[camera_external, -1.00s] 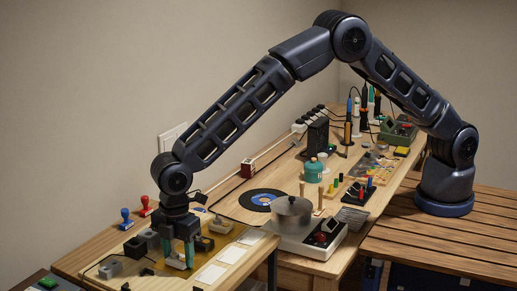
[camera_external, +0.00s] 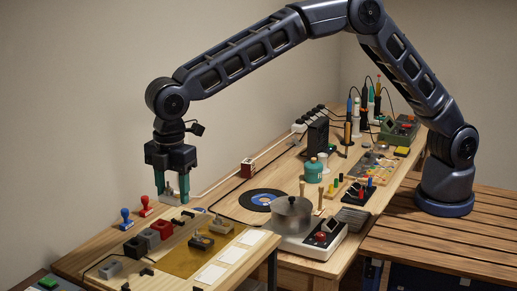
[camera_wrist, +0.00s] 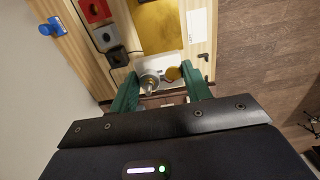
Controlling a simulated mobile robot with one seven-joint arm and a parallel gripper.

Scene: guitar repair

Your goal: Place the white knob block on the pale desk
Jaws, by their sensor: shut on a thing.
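The white knob block (camera_wrist: 158,68) is between the green fingers of my gripper (camera_wrist: 160,95), with a grey metal knob facing the wrist camera. In the external view it is a small pale shape (camera_external: 173,190) between the fingertips, partly hidden by them. My gripper (camera_external: 172,196) is shut on it, points down and appears held above the work area at the left. The pale desk (camera_external: 85,262) lies below at the lower left, with a golden mat (camera_external: 182,262) on it.
Grey, dark and red blocks (camera_external: 162,228) stand in a row along the desk. Blue and red stamps (camera_external: 126,219) stand at the back edge.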

